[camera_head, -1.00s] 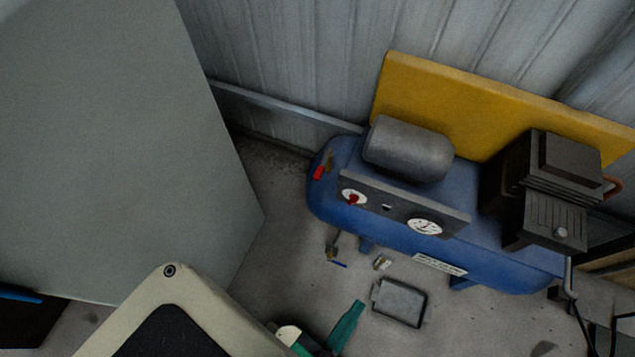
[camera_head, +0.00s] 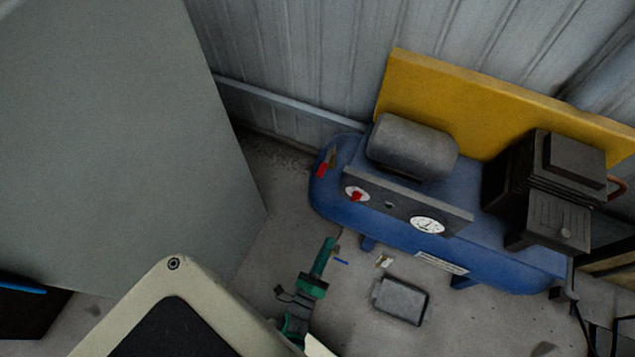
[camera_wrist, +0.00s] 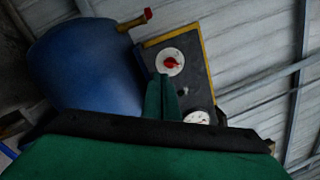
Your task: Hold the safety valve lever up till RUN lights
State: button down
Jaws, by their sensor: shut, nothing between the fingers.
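The safety valve appears to be the small brass fitting with a red lever (camera_head: 321,170) at the left end of the blue compressor tank (camera_head: 335,208). The red lever also shows at the top of the wrist view (camera_wrist: 147,15). My gripper (camera_head: 329,243) is shut and empty, with green fingers, in front of and below the tank's left end, apart from the lever. In the wrist view its fingers (camera_wrist: 162,85) point towards the grey panel (camera_wrist: 198,72). A small dark spot (camera_head: 389,205) between knob and gauge may be the RUN lamp; it shows no light.
The panel carries a red knob (camera_head: 356,194) and a white gauge (camera_head: 428,225). A grey motor (camera_head: 412,147) and dark pump (camera_head: 545,190) sit on the tank. A grey box (camera_head: 400,300) lies on the floor. A large grey panel (camera_head: 110,150) stands at left.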

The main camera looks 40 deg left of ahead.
jog(key=w+a+f+m, duration=0.2)
jog(key=w+a+m, duration=0.1)
jog(key=a+m, duration=0.3)
jog(key=w+a+f+m+t, duration=0.1)
jog(key=w+a+f+m, duration=0.2)
jog(key=a+m, duration=0.3)
jog(key=shift+a+f, duration=0.25)
jog(key=shift+a, duration=0.5)
jog(key=w+a+r, duration=0.2)
jog(key=w+r, duration=0.4)
jog(key=w, duration=0.3)
jog(key=shift+w+r, duration=0.25)
jog(key=shift+a, duration=0.1)
